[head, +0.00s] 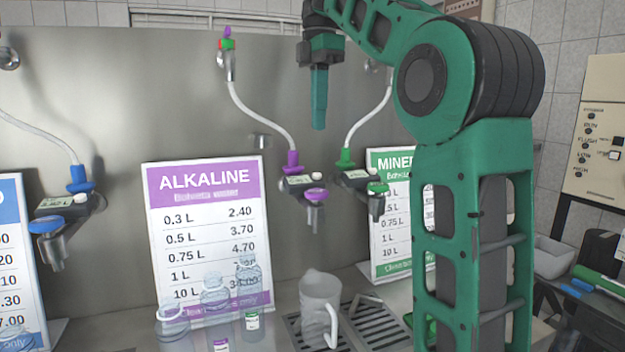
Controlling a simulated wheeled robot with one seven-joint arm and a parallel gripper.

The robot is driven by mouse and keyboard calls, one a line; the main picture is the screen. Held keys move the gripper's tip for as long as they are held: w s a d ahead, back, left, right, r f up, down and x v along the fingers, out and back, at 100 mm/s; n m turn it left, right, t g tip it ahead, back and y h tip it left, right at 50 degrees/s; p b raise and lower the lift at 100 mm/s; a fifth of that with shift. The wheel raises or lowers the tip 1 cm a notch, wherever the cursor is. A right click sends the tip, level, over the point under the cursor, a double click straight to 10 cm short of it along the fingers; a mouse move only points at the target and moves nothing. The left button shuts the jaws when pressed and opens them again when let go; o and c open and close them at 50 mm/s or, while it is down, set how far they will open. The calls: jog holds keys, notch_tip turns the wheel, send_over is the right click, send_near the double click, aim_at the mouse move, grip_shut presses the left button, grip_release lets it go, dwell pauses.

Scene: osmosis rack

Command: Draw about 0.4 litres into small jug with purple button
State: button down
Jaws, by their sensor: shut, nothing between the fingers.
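The jug (314,298) is translucent grey and stands upright on the counter by the drain grate, its handle to the right. The purple button (315,194) caps a dispensing tap above the jug. The tap's spout (314,219) points down, roughly over the jug; exact alignment cannot be told. I cannot make out any water in the jug. A small display (297,182) sits left of the button, its reading too small to read. My gripper (319,124) is shut and empty, pointing down, above the button in the picture and apart from it.
A green-button tap (377,189) stands close to the right of the purple one; a blue-button tap (47,226) is at left. The ALKALINE price sign (209,235) stands behind several clear bottles (214,294). The drain grate (372,325) is partly bare.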

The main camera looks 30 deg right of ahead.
aim_at(316, 191)
notch_tip(316, 191, down, 13)
jog(key=shift+f, duration=0.15)
dwell(0.4)
jog(key=shift+a, duration=0.1)
